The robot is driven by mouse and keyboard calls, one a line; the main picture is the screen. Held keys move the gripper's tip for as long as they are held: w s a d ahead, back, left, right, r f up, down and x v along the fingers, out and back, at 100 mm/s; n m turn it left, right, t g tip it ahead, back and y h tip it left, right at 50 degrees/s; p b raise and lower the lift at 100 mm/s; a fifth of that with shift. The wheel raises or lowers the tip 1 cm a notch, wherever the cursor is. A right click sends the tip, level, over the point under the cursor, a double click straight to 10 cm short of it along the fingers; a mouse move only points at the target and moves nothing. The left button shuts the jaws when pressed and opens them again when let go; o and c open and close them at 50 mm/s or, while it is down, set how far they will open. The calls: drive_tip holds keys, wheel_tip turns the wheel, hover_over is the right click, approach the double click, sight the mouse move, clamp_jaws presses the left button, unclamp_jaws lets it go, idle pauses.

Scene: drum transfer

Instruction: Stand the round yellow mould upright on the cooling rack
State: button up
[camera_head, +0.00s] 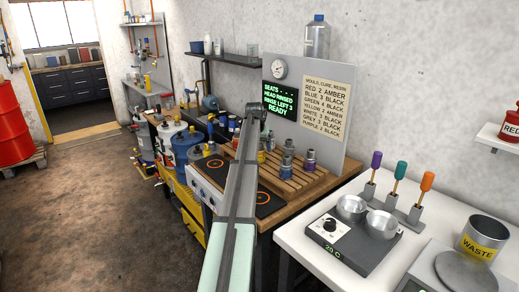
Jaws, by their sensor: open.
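A slatted wooden rack (322,181), which looks like the cooling rack, lies on the bench below the sign board. Several small grey and purple cylinders (309,160) stand on it. A small yellow item (262,157) shows just right of my arm at the rack's left; it may be the round yellow mould, but it is too small and partly covered to tell its shape or whether it is upright. My arm runs up the middle and ends in a dark joint in front of the board. My gripper's fingers cannot be made out.
A hotplate with orange rings (213,164) lies left of the rack, partly behind my arm. Drums (187,146) stand at left; the floor there is open.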

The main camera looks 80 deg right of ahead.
drive_tip(key=v, duration=1)
drive_tip(key=shift+r, duration=0.2)
drive_tip(key=shift+w+a, duration=0.1)
